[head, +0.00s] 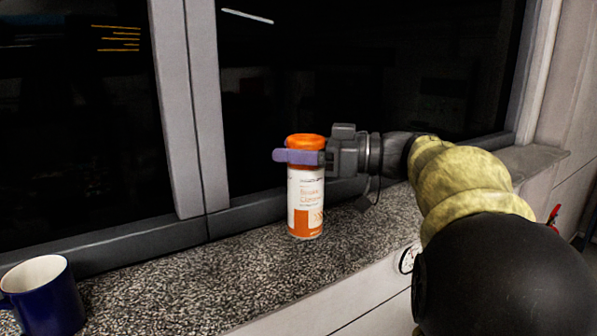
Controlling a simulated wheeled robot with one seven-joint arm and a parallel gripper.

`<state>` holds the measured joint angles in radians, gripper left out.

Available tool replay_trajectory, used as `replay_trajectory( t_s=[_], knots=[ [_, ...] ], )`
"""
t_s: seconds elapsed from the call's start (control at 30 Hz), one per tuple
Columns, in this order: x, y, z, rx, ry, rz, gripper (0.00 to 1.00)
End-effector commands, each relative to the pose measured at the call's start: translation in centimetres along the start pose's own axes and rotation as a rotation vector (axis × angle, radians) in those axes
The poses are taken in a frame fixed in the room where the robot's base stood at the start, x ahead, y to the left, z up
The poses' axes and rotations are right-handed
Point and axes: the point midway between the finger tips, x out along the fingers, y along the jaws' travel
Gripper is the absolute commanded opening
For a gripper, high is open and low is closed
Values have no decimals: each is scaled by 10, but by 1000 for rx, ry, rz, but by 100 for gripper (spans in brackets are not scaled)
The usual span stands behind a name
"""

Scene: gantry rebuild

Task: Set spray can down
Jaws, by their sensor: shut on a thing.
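The spray can (306,205) is white and orange with an orange cap and stands upright at the speckled window sill (200,288). Its base looks to be at the sill's surface; I cannot tell whether it touches or hangs just above. My gripper (298,157) reaches in from the right and is shut on the can's upper part, just below the cap. A purple finger shows across the can's near side. The other finger is hidden behind the can.
A dark blue mug (48,300), white inside, stands on the sill at the lower left. A dark window with a grey upright post (185,110) rises behind the can. The sill between mug and can is clear. The sill's front edge drops to a pale wall below.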

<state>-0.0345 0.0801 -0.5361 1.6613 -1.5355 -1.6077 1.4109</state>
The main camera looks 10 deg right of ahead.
Motion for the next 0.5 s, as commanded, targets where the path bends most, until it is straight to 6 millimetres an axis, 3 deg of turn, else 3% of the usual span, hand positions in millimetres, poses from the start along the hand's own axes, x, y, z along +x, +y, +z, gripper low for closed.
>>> replay_trajectory(
  t_s=[0.13, 0.37, 0.5],
  knots=[
    [0, 0, 5, 2, 1, 0, 11],
    [0, 1, 34, 5, 0, 2, 11],
    [-1, 0, 41, 0, 1, 3, 11]
  ],
)
